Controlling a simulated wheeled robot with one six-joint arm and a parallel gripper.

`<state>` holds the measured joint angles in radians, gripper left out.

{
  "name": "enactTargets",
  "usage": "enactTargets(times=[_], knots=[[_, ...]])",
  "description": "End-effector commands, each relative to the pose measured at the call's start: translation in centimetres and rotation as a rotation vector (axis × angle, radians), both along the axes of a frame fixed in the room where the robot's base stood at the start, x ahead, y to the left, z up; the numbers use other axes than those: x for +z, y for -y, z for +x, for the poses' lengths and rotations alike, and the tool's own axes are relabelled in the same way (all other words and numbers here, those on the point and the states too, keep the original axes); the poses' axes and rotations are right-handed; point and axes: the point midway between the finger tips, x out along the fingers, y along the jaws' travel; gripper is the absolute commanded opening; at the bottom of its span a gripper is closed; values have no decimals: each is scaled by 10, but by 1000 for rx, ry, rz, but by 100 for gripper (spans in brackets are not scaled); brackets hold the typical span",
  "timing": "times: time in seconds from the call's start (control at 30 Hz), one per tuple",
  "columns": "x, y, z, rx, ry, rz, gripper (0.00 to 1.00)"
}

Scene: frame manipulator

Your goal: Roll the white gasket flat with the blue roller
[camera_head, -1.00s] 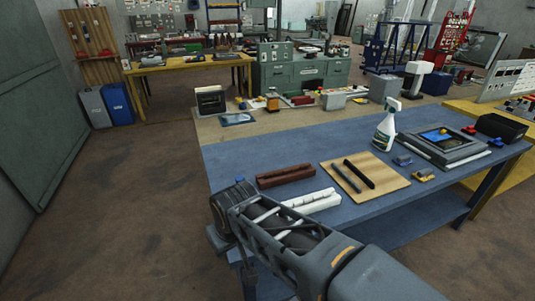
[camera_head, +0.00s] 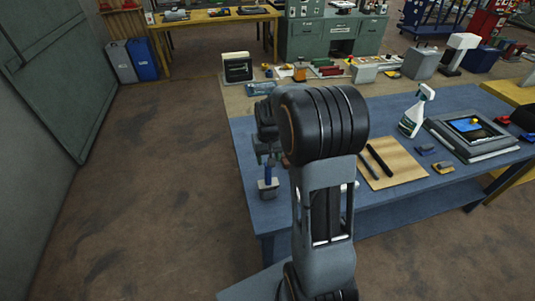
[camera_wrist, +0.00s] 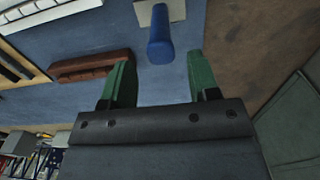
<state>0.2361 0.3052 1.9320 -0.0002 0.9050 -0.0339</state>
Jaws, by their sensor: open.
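The blue roller, seen as a blue upright handle (camera_wrist: 160,45) on a pale grey base, stands near the table's left end in the wrist view. It also shows in the head view (camera_head: 268,174). My gripper (camera_wrist: 160,66) has two green fingers spread wide apart and empty. The handle lies just beyond and between the fingertips, touching neither as far as I can see. A long white piece (camera_wrist: 45,10) lies at the upper left of the wrist view. It may be the gasket, but I cannot tell. My arm hides most of it in the head view.
A dark red bar (camera_wrist: 90,67) lies beside the left finger. On the blue table (camera_head: 380,210) are a wooden board (camera_head: 398,165) with two black sticks, a spray bottle (camera_head: 416,112) and a grey framed panel (camera_head: 470,135). Brown floor (camera_head: 150,200) is open at left.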

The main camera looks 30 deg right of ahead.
Motion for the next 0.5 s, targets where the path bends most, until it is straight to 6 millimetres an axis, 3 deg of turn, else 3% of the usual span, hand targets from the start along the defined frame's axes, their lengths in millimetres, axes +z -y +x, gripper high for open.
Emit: enactTargets(times=[0.5], knots=[[-48, -1, 0, 2, 0, 0, 55]])
